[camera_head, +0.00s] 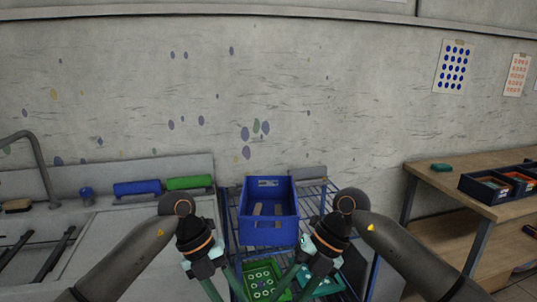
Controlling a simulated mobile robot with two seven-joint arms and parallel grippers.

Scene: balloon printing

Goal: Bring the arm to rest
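My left arm comes in from the lower left, and its gripper (225,287) points down near the bottom edge, in front of the wire rack. Its fingers look spread apart with nothing seen between them. My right arm comes in from the lower right, and its gripper (297,286) also points down, over the rack's right part. Its fingers look apart too, with no held thing seen. The fingertips are close to the bottom edge and partly hard to make out.
A blue crate (268,231) stands on the wire rack (309,197) between my arms. A green tray (263,273) lies lower down. A sink counter (110,228) is at left. A wooden table (438,183) with a dark bin (484,191) is at right.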

